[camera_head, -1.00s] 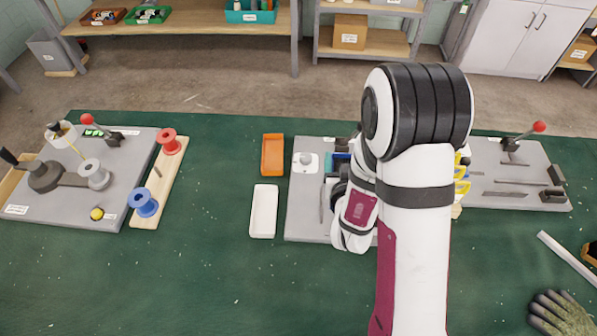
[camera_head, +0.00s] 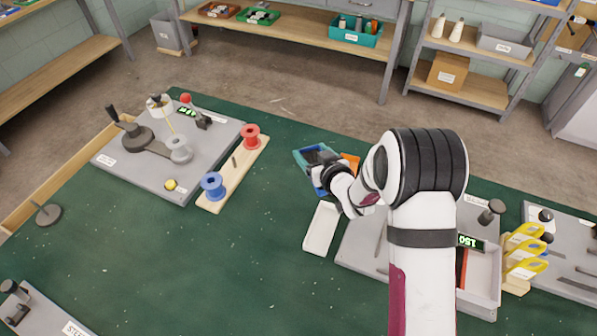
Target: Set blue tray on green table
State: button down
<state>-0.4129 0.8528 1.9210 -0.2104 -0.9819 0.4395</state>
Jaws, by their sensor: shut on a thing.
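The blue tray (camera_head: 302,158) is at the centre right in the head view, near the far edge of the green table (camera_head: 250,270). My gripper (camera_head: 322,165) is shut on the tray and covers part of it. The tray lies left of the orange tray (camera_head: 350,161) and beyond the white tray (camera_head: 321,228). I cannot tell whether its underside touches the table or is a little above it.
A wooden strip with a red spool (camera_head: 250,137) and a blue spool (camera_head: 213,186) lies to the left, beside a grey winding station (camera_head: 130,170).

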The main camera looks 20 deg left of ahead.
jog(key=a+f, duration=0.1)
jog(key=f, duration=0.1)
jog(key=a+f, duration=0.1)
jog(key=f, duration=0.1)
jog(key=a+f, duration=0.2)
jog(key=shift+s, duration=0.1)
jog(key=shift+f, duration=0.2)
jog(key=shift+f, duration=0.3)
jog(key=shift+f, duration=0.3)
grip_release()
